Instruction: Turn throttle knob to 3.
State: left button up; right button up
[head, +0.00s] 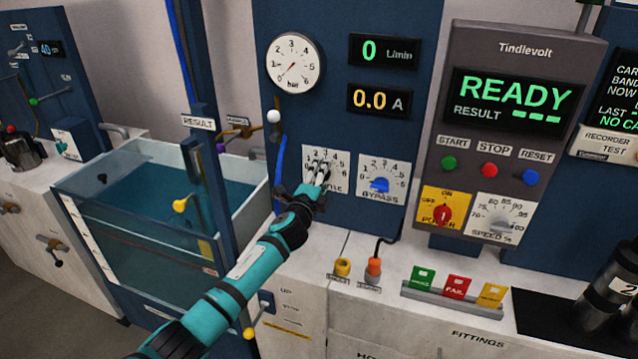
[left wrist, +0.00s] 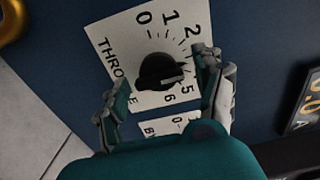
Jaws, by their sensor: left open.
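The throttle plate (head: 337,160) is a white numbered square on the blue panel, partly covered by my left gripper (head: 318,174). In the left wrist view the black throttle knob (left wrist: 160,70) sits on its white plate (left wrist: 122,42). The numbers 0, 1, 2, 5 and 6 show; 3 and 4 are hidden behind a finger. A light mark on the knob points toward the right, at the hidden stretch, so I cannot read its exact setting. My left gripper (left wrist: 163,88) is open, with one finger on each side of the knob. My right gripper is not seen.
The bypass knob (head: 379,184) is close on the right. The pressure gauge (head: 295,63) is above, beside displays reading 0 L/min (head: 384,52) and 0.0 A (head: 380,100). A water tank (head: 150,250) stands left. The power switch (head: 443,212) is further right.

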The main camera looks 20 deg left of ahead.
pick_arm(q)
jog(key=s, duration=1.2)
jog(key=shift+a, duration=0.25)
